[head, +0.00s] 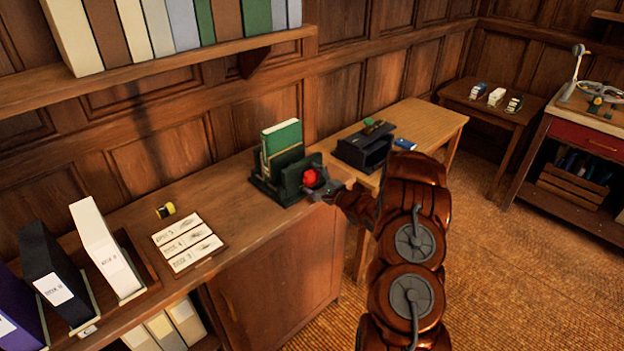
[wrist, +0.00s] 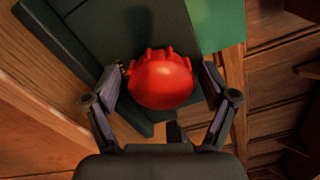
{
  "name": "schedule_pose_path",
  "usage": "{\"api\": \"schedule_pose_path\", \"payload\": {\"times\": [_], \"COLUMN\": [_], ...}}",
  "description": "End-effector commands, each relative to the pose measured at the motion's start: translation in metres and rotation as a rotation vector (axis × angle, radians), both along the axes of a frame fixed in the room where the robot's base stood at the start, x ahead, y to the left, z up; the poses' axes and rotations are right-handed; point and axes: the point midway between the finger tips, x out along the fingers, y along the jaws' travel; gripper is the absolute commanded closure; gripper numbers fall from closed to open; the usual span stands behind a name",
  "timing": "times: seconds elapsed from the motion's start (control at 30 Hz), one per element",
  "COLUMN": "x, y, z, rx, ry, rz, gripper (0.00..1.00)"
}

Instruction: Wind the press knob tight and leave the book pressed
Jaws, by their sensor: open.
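The red press knob (head: 310,177) sits on the front of the dark green book press (head: 290,181), at the right end of the wooden counter. A green book (head: 281,136) stands upright in the press, its upper part above the plates. My gripper (head: 318,184) is at the knob. In the wrist view the knob (wrist: 161,79) lies between the two open fingers (wrist: 163,95), one on each side. The left finger is very close to the knob; whether it touches I cannot tell. The book's green cover (wrist: 220,22) shows at the top right there.
Label cards (head: 187,242) and a small yellow-black item (head: 166,211) lie on the counter (head: 235,208) left of the press. White (head: 103,247) and black (head: 52,268) binders stand further left. A black organizer (head: 363,148) sits on the lighter table to the right. A book shelf (head: 170,62) overhangs the counter.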

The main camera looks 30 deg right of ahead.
Motion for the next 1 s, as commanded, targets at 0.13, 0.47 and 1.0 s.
{"api": "schedule_pose_path", "payload": {"times": [0.13, 0.47, 1.0], "x": [0.000, -0.016, -0.067], "y": [0.000, -0.005, -0.017], "z": [0.000, 0.001, 0.001], "rx": [-0.001, -0.003, -0.003], "ry": [-0.001, -0.002, -0.001], "rz": [0.001, -0.001, -0.001], "gripper": [0.15, 0.15, 0.15]}}
